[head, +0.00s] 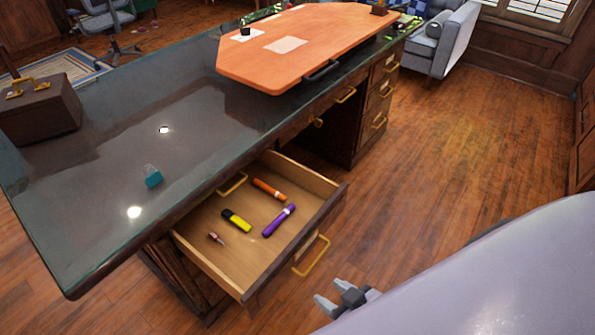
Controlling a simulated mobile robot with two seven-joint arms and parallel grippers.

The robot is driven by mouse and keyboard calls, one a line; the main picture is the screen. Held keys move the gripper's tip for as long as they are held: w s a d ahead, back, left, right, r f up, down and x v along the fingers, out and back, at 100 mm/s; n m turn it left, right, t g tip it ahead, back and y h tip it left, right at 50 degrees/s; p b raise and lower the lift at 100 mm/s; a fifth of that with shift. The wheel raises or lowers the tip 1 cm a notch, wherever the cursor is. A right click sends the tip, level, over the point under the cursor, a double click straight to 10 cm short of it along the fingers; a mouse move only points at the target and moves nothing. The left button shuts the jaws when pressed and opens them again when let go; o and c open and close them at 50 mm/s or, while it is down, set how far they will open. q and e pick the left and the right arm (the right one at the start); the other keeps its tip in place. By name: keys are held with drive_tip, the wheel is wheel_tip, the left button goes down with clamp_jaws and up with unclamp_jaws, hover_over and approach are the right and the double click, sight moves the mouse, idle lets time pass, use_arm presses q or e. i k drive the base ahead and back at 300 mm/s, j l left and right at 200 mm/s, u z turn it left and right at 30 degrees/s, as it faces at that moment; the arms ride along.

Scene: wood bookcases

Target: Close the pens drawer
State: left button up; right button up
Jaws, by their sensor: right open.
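The pens drawer (327,208) is pulled well out from under the near end of the glass-topped desk. Inside lie an orange marker (269,189), a purple marker (279,220), a yellow highlighter (236,221) and a small red-tipped pen (216,238). A brass handle (311,256) is on the drawer's front face. My right gripper (328,304) is open and empty, low in front of the drawer and apart from its handle. My arm's pale casing fills the lower right. My left gripper is not in view.
The desk (105,175) bears a brown box (40,112), a small teal object (152,176) and an orange board (310,48). More brass-handled drawers (378,93) are shut at its far end. A grey armchair (445,40) stands beyond. The wood floor (450,140) to the right is clear.

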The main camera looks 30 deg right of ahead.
sight(251, 267)
drive_tip(key=z, duration=0.9)
drive_tip(key=l+u, duration=0.6)
drive_tip(key=i+j, duration=0.05)
